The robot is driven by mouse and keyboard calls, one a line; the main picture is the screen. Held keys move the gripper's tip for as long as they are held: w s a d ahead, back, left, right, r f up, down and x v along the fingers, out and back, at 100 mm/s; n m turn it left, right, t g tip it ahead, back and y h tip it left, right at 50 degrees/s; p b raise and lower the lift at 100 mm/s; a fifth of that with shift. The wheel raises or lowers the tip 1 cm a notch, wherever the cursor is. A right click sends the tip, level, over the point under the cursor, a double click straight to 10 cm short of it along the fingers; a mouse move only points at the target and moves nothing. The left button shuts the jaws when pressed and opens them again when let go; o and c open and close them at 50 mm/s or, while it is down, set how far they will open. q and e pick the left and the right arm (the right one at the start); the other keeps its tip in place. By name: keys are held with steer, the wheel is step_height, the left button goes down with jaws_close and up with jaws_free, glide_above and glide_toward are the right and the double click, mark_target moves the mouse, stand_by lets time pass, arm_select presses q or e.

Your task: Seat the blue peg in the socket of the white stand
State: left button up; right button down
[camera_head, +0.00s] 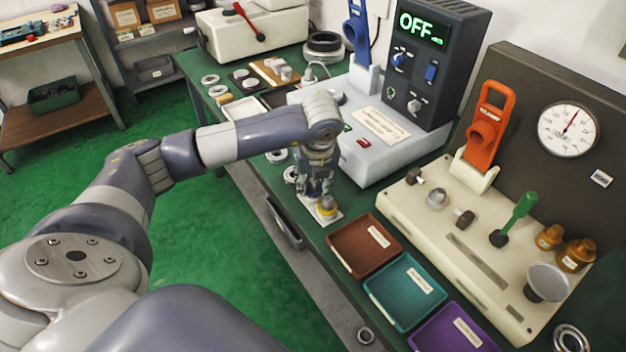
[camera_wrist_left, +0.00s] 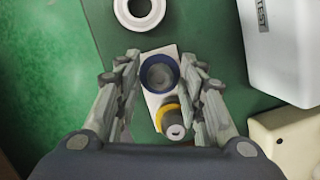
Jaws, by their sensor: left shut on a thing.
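The white stand (camera_wrist_left: 150,100) is a small pale plate on the green bench, and its near edge shows in the head view (camera_head: 334,218). The blue peg (camera_wrist_left: 160,73), a dark blue ring around a grey middle, is between the fingers of my left gripper (camera_wrist_left: 160,68), over the far part of the stand. My left gripper is shut on it and points down at the stand in the head view (camera_head: 316,192). A yellow-ringed grey peg (camera_wrist_left: 172,120) stands beside it on the stand. The socket is hidden, and I cannot tell how deep the blue peg sits. My right gripper is out of view.
Brown (camera_head: 362,246), teal (camera_head: 405,290) and purple (camera_head: 452,332) trays lie to the right. A white machine base (camera_head: 370,165) stands close behind the stand. A pale ring (camera_wrist_left: 139,12) lies beyond the stand. The bench's front edge (camera_head: 290,240) is close.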

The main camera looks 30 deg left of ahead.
arm_select(q)
steer(key=shift+f, duration=0.2)
steer(key=o, duration=1.4)
steer(key=shift+c, duration=0.2)
steer(key=v, duration=1.2)
